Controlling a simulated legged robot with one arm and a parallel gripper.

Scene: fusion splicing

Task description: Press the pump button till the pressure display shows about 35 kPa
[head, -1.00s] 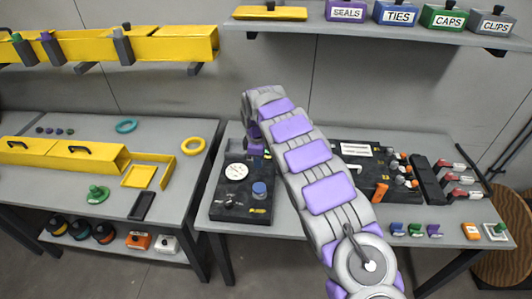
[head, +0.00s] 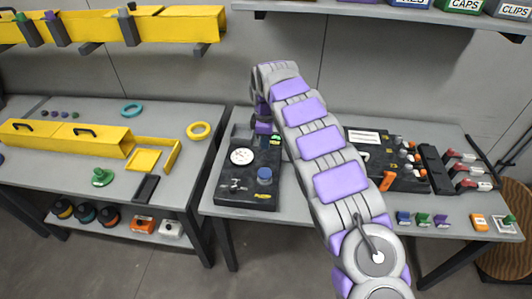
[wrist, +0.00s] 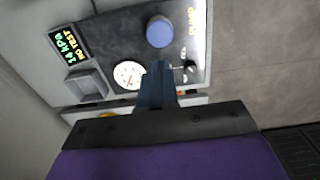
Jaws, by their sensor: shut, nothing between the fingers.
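The black pump panel (head: 232,197) lies on the right-hand bench and carries a round blue pump button (head: 264,176), a white dial gauge (head: 242,156) and a small display (head: 275,138). In the wrist view the blue button (wrist: 160,31) stands clear beyond my fingertips. The display (wrist: 68,45) there reads 14 kPa and NO TEST in lit text. The white gauge (wrist: 128,75) is partly behind my fingers. My gripper (wrist: 157,70) is shut and empty, pointing toward the panel, apart from the button. In the head view my gripper (head: 263,138) is over the panel's back part.
A black board with orange levers (head: 389,178) lies right of my arm. Several small coloured clips (head: 422,219) sit near the bench's front edge. A gap separates the benches.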

